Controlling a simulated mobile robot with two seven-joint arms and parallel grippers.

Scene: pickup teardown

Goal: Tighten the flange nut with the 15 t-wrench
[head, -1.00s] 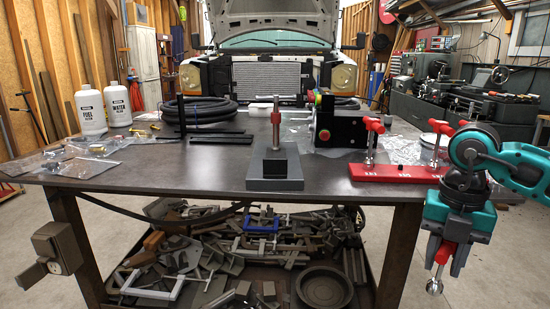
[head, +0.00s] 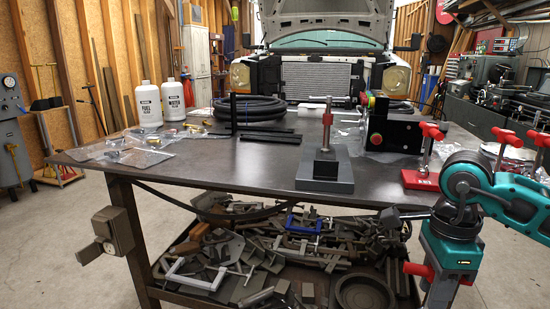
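My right gripper (head: 438,298) is at the lower right, in front of the table's right edge, pointing down. It is shut on a red-handled t-wrench (head: 418,270), whose red handle shows on both sides of the fingers. The wrench's lower end is cut off by the frame, and I cannot read its size. A grey test stand (head: 325,172) with an upright post sits near the table's front edge, left of the gripper and apart from it. I cannot make out the flange nut on it. My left gripper is not in view.
A red rack (head: 420,180) with more red t-wrenches stands at the table's right, partly behind my arm. A black box with buttons (head: 393,133) is behind the stand.

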